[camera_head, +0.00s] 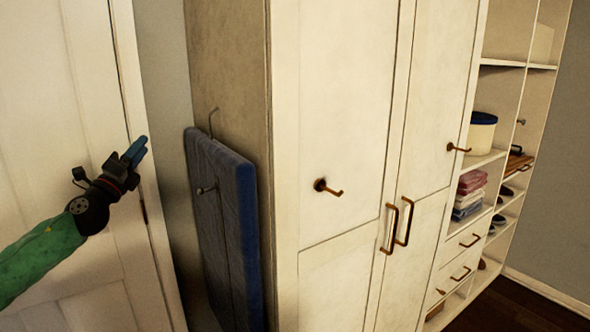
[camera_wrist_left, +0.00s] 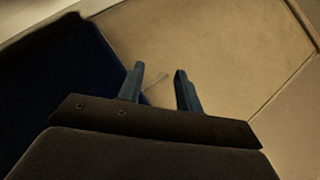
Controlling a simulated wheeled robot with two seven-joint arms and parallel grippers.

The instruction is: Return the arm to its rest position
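My left gripper (camera_head: 138,150) is raised at the left of the head view, in front of the white door and to the left of the wardrobe. Its green-sleeved arm comes in from the lower left. In the left wrist view, the two blue fingers of my left gripper (camera_wrist_left: 159,85) stand apart with a gap between them. Nothing is between the fingers. My right gripper shows in neither view.
A blue ironing board (camera_head: 222,215) hangs on the side of the white wardrobe (camera_head: 335,140), right of my left gripper. A white panelled door (camera_head: 60,100) stands at the left. Open shelves (camera_head: 497,150) are at the right. Dark floor (camera_head: 520,308) shows at lower right.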

